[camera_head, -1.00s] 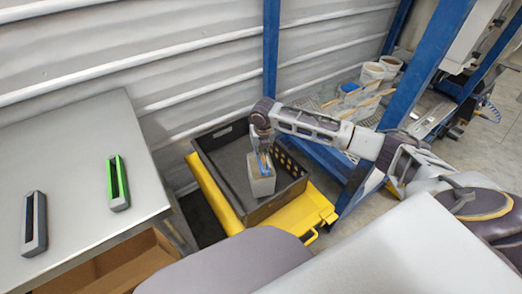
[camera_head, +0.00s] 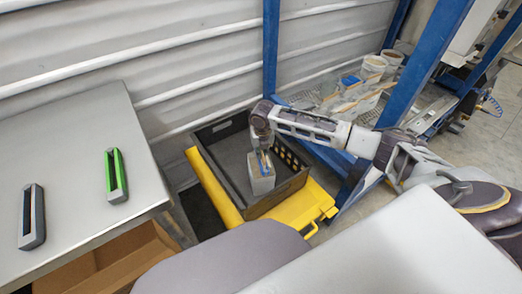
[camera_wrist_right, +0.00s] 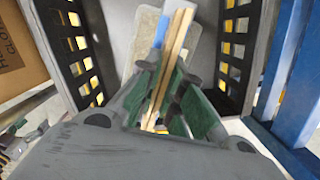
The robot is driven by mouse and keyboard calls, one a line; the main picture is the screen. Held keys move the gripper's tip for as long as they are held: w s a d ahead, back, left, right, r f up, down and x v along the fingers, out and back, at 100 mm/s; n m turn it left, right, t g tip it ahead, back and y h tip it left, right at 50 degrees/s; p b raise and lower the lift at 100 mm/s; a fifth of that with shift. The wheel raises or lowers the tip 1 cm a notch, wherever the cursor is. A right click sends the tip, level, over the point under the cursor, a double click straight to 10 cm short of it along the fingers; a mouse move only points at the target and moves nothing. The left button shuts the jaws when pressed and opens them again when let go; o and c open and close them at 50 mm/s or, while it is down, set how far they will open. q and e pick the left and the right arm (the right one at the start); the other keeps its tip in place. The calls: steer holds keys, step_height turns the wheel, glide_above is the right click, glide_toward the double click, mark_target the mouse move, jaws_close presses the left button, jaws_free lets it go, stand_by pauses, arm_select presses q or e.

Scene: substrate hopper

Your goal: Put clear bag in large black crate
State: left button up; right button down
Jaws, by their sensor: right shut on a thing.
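The large black crate (camera_head: 218,150) sits on a yellow cart, with an open top and slotted side walls. My right gripper (camera_head: 262,148) reaches down into it from the right. In the right wrist view the gripper's green-padded fingers (camera_wrist_right: 172,98) are closed around pale wooden strips and a clear edge, which I take as part of the clear bag. The pale, box-shaped clear bag (camera_head: 262,183), with blue and wooden bits at its top, is upright inside the crate below the gripper. Whether its base touches the crate floor is unclear. My left gripper is out of view.
A yellow cart (camera_head: 216,190) carries the crate. A grey table (camera_head: 75,150) at left holds a green holder (camera_head: 116,176) and a dark one (camera_head: 32,215). A cardboard box (camera_head: 110,268) lies below. A blue post (camera_head: 270,50) stands close behind the crate.

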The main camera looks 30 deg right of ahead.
steer(key=shift+w+r, duration=0.1)
steer(key=shift+r, duration=0.05)
steer(key=c, duration=2)
jaws_free()
steer(key=shift+f, duration=0.2)
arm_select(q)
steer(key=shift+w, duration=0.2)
arm_select(e)
steer(key=o, duration=0.5)
steer(key=shift+c, duration=0.2)
steer(key=shift+r, duration=0.1)
steer(key=shift+s+r, duration=0.2)
steer(key=shift+r, duration=0.5)
steer(key=r, duration=0.3)
steer(key=s+r+p, duration=0.1)
steer(key=r, duration=0.2)
steer(key=r+p, duration=0.1)
steer(key=r, duration=0.2)
steer(key=shift+s+a, duration=0.15)
steer(key=shift+a, duration=0.05)
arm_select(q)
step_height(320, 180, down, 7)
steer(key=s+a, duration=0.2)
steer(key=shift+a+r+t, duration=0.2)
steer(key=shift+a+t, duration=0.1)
arm_select(e)
steer(key=shift+s+r, duration=0.15)
steer(key=shift+r, duration=0.6)
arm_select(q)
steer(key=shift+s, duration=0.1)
